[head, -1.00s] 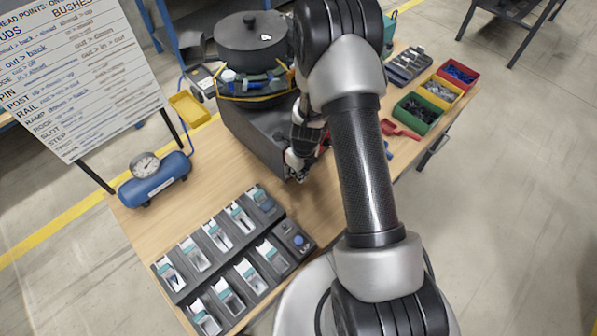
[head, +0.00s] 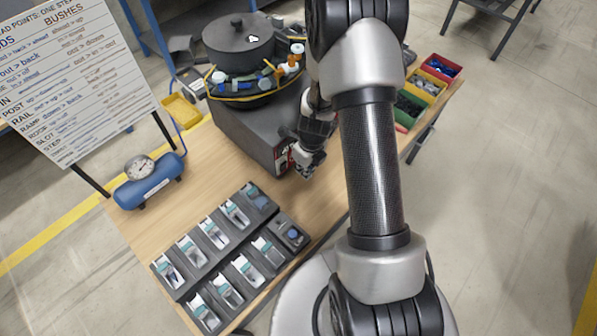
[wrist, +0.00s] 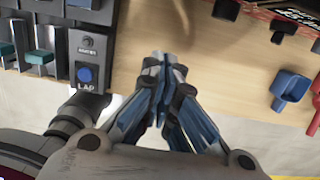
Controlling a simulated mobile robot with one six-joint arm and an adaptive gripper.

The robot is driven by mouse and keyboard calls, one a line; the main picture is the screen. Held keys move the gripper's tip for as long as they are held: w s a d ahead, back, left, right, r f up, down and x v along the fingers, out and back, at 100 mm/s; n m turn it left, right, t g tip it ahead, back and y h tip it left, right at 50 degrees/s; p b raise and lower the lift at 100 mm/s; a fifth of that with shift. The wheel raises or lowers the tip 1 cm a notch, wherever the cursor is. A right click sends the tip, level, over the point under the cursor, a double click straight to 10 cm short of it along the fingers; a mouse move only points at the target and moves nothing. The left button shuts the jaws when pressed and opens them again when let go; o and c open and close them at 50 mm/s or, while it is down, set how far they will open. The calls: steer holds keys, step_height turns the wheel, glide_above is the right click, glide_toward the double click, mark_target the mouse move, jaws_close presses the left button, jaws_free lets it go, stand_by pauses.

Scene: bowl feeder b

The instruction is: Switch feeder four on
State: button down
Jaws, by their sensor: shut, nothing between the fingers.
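The bowl feeder has a dark round bowl (head: 238,48) on a dark grey block base (head: 245,125) at the back of the bench. A red and white marked patch (head: 283,155) shows on the base's near end face, partly behind my gripper. No number four is readable on it. My gripper (head: 300,168) hangs just in front of that face, apart from it as far as I can tell. In the wrist view my gripper (wrist: 163,62) is shut and empty over bare wood. A dark edge with upside-down lettering (wrist: 290,12) shows at top right there.
A tray of slotted card holders (head: 203,245) lies at the front left, with a blue LAP button (wrist: 85,75) at its end. A blue tank with gauge (head: 148,183) and coloured bins (head: 440,67) stand on the bench.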

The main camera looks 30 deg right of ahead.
steer(key=r, duration=0.1)
steer(key=s+r, duration=0.1)
steer(key=r, duration=0.1)
steer(key=shift+s+d+r+p, duration=0.1)
steer(key=shift+s+d+p, duration=0.1)
steer(key=shift+p, duration=0.1)
steer(key=s+a+r+n+t+b, duration=0.1)
steer(key=s+a+r+n+b, duration=0.25)
steer(key=r+n, duration=0.5)
steer(key=s+a+r+n+t+b, duration=0.1)
steer(key=s+a+r+n+b, duration=0.1)
steer(key=a+r+n, duration=0.5)
steer(key=s+r+n+b, duration=0.1)
steer(key=s+r+n, duration=0.3)
steer(key=s+n, duration=0.3)
steer(key=s+r+n+t+b, duration=0.1)
steer(key=s+r+n+b, duration=0.1)
steer(key=s+r+n, duration=0.2)
steer(key=s+n, duration=0.3)
steer(key=n, duration=0.2)
steer(key=shift+a+h, duration=0.25)
steer(key=shift+h, duration=0.05)
